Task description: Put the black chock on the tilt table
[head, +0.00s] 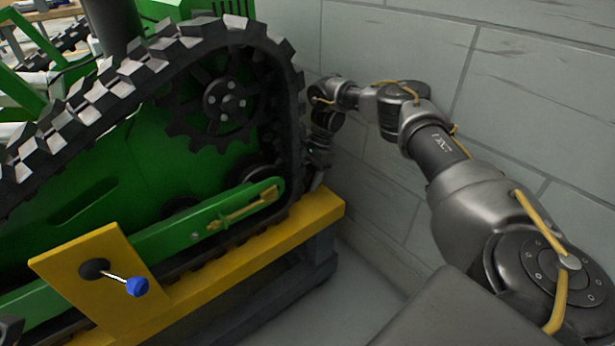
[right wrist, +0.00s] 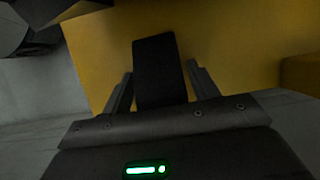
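The tilt table (head: 305,222) is a yellow deck on a dark base, with the green tracked carrier (head: 120,190) standing on it. My right gripper (head: 317,180) is at the far right end of the table, close behind the track, and is partly hidden there. In the right wrist view, the black chock (right wrist: 158,68) is a dark block between the two fingers, which lie close along its sides and appear shut on it. A yellow surface (right wrist: 235,45) lies behind the chock; whether they touch cannot be told. My left gripper is not in view.
A grey block wall (head: 530,90) runs close behind and to the right of my right arm. A yellow plate (head: 75,270) with a blue-knobbed lever (head: 137,287) stands at the front left. Bare grey floor (head: 345,305) lies right of the table.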

